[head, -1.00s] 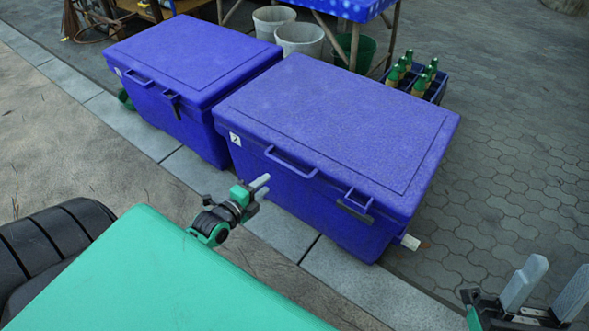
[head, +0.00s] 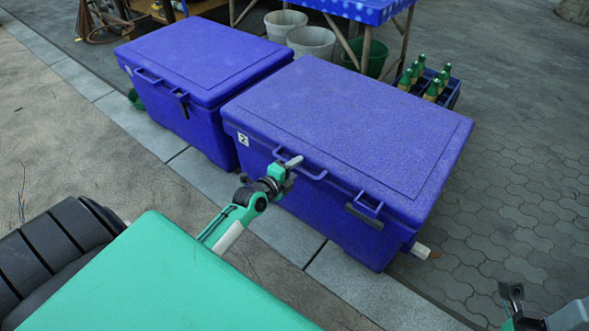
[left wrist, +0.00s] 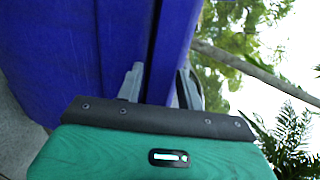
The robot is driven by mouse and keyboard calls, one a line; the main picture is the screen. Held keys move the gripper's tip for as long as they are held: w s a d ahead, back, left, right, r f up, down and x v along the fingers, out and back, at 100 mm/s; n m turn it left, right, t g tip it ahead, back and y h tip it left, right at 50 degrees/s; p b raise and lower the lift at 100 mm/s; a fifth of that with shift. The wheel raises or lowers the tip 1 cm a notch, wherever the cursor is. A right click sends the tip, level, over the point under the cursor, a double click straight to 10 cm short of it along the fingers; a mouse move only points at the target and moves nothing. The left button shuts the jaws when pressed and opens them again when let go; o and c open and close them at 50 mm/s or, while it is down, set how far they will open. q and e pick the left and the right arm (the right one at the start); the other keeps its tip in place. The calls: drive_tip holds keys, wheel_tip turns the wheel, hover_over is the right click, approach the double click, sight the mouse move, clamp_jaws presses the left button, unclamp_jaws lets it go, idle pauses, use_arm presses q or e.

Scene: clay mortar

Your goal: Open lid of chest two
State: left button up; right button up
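Chest two (head: 345,130) is the blue chest with a "2" label (head: 243,139) on its front. Its lid (head: 350,115) is shut. A lid handle (head: 312,174) sticks out at the front edge, and a latch (head: 365,210) is further right. My left gripper (head: 290,168) is at the front of chest two, by the left part of the handle. In the left wrist view its fingers (left wrist: 160,85) are apart, close to the dark seam under the lid; I cannot tell whether they touch. My right gripper (head: 540,310) is at the bottom right, partly cut off.
Another closed blue chest (head: 205,60) stands to the left of chest two. Behind are white buckets (head: 311,42), a blue table (head: 365,8) and a crate of green-topped bottles (head: 440,92). Paving on the right is open.

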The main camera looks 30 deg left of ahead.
use_arm(q)
clamp_jaws()
drive_tip(key=shift+r, duration=0.15)
